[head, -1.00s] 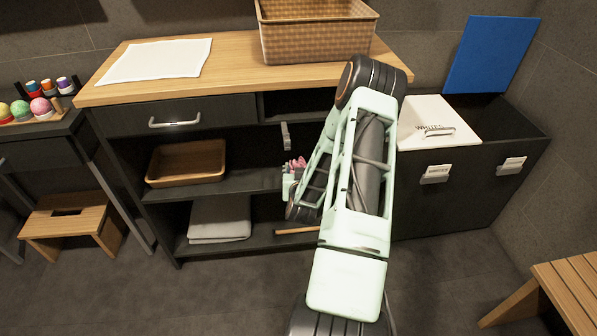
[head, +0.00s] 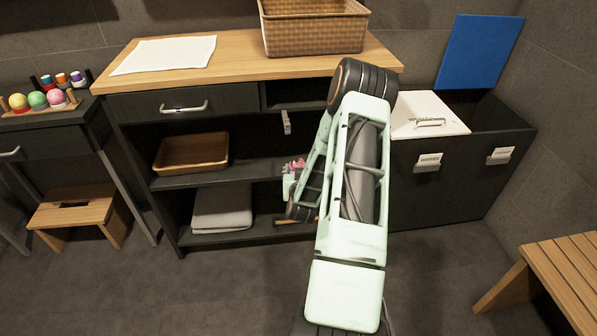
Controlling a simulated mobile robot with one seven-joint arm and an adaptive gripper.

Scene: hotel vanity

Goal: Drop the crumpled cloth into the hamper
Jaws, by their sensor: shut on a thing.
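The hamper (head: 445,190) is a dark two-part bin at the right. Its left part is covered by a white lid (head: 425,116) with a handle and lettering. Its right part is open, with a blue lid (head: 478,52) standing up behind. My gripper (head: 292,178) shows only in part beside my arm, in front of the open shelves. A small crumpled pink bit, seemingly the cloth (head: 295,164), shows at it. The jaws are mostly hidden by my arm, left of and apart from the hamper.
A wooden-topped shelf unit (head: 120,88) holds a wicker basket (head: 315,38), a white towel (head: 165,54), a tray (head: 192,153) and a folded grey cloth (head: 222,210). A slatted bench (head: 570,265) stands front right, a stool (head: 77,212) left. Floor before the hamper is clear.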

